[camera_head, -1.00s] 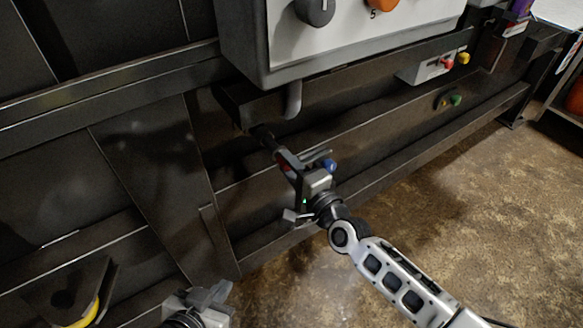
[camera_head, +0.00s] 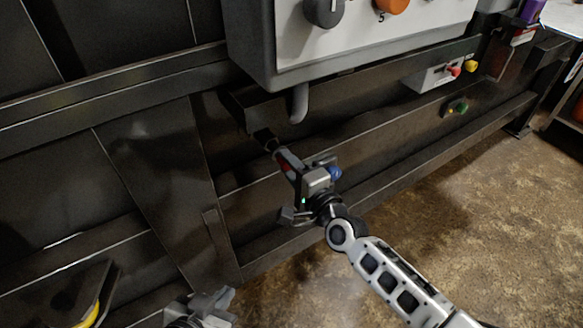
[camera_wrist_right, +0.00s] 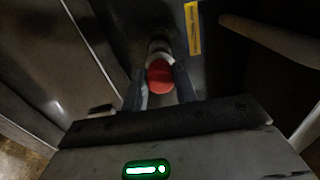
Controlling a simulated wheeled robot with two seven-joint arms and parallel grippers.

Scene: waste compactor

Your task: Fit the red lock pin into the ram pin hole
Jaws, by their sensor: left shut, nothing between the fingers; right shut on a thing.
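The red lock pin (camera_wrist_right: 159,75) shows its red end between the fingers of my right gripper (camera_wrist_right: 159,90) in the right wrist view. Its grey shaft (camera_wrist_right: 158,47) points away from the gripper. In the head view my right gripper (camera_head: 293,170) is shut on the pin (camera_head: 284,160), below the control box, with the pin pointing up and left to a dark fitting (camera_head: 264,136). The ram pin hole cannot be made out, and I cannot tell whether the tip is inside it. My left gripper (camera_head: 207,303) is shut and empty at the bottom edge.
The grey control box (camera_head: 255,50) and its bent pipe (camera_head: 299,104) are just above the right gripper. Dark beams (camera_head: 350,150) run behind it. A yellow label (camera_wrist_right: 193,28) is beside the pin in the wrist view. Open floor (camera_head: 450,210) lies at right.

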